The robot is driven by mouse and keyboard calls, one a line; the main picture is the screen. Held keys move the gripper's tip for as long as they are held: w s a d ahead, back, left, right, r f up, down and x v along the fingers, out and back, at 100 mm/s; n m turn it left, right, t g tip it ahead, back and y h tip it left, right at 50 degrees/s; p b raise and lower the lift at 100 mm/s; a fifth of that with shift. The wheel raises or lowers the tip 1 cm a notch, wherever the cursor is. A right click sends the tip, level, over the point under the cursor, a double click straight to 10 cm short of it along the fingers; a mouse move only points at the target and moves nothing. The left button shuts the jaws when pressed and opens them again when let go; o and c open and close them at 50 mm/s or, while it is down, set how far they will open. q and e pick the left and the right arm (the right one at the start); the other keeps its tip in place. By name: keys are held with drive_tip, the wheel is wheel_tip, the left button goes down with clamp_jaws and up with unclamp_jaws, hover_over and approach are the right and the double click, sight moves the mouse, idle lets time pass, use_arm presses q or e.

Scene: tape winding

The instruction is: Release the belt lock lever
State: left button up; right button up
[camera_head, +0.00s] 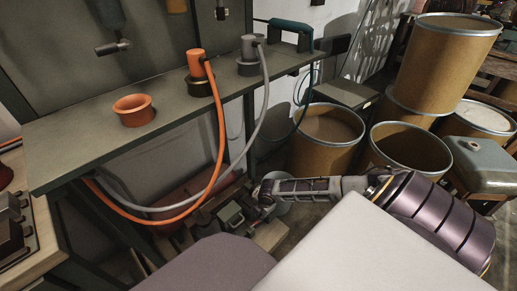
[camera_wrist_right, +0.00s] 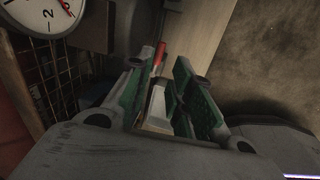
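My right gripper (camera_head: 234,216) is low beside the shelf in the head view, over a cluttered spot near the floor. In the right wrist view its two green-padded fingers (camera_wrist_right: 160,66) stand apart. A narrow pale piece with a red end (camera_wrist_right: 159,57) shows in the gap between them; it may be the belt lock lever, but I cannot be sure. I cannot tell whether either finger touches it. The gripper hides its lower part. In the head view I cannot pick out the lever. My left gripper is not in view.
A grey shelf (camera_head: 75,134) carries an orange funnel (camera_head: 134,108). An orange hose (camera_head: 219,135) and a grey hose (camera_head: 262,95) hang close to the gripper. Brown drums (camera_head: 324,150) stand to the right. A dial gauge (camera_wrist_right: 42,12) and wire mesh (camera_wrist_right: 50,85) lie left of the fingers.

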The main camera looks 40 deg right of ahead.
drive_tip(key=shift+w+f+b, duration=0.3)
drive_tip(key=shift+f+b, duration=0.45)
drive_tip(key=shift+f, duration=0.7)
drive_tip(key=shift+w+f+b, duration=0.25)
drive_tip(key=shift+f+b, duration=0.55)
drive_tip(key=shift+f, duration=0.6)
drive_tip(key=shift+w+f+b, duration=0.3)
drive_tip(key=shift+f+b, duration=0.45)
drive_tip(key=shift+f, duration=0.7)
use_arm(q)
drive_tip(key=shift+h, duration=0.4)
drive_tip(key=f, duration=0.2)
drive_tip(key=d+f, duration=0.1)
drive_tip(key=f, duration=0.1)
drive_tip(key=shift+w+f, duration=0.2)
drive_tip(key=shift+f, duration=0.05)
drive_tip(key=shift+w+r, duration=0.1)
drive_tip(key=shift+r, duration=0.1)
use_arm(e)
drive_tip(key=shift+c, duration=0.4)
clamp_jaws()
